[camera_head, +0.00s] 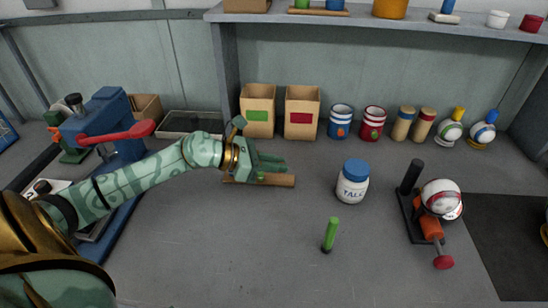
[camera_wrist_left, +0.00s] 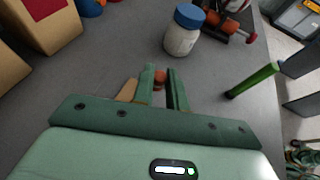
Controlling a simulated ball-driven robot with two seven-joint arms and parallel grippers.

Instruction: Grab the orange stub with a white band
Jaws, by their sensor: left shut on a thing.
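My left gripper (camera_head: 279,164) is low over a wooden rack (camera_head: 282,181) left of the middle of the bench. In the left wrist view its two green fingers (camera_wrist_left: 162,80) are shut on a small orange-red stub (camera_wrist_left: 160,77), of which only a piece shows between them. I cannot make out its white band. In the head view the fingers hide the stub. I cannot tell whether it is clear of the rack.
A white talc jar with a blue lid (camera_head: 353,182) and an upright green stick (camera_head: 330,235) stand right of the gripper. A blue press with a red lever (camera_head: 115,133) is at left. Boxes (camera_head: 258,110) and tins line the back. The front middle is clear.

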